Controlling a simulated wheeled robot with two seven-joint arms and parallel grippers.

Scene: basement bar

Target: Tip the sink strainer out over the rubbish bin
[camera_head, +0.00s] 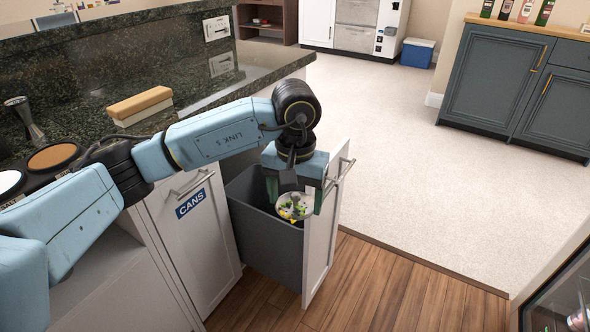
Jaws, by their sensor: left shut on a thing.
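The sink strainer (291,206) is a small round light-coloured basket with green, yellow and dark scraps showing in it. My left gripper (297,190) points down and is shut on the strainer. The strainer is over the opening of the rubbish bin (268,247), towards the right side. The bin is a dark grey tub in a pulled-out unit with a white front (322,240). The gripper hides part of the strainer and of the bin's opening. The exact tilt of the strainer is hard to tell. My right gripper is not in view.
A white door labelled CANS (196,240) is left of the bin. Its counter has dark stone (80,100), a wooden-backed brush or block (139,106) and round lids (53,156). A glass-fronted unit (560,290) is lower right. Wood and pale floor (430,170) is clear.

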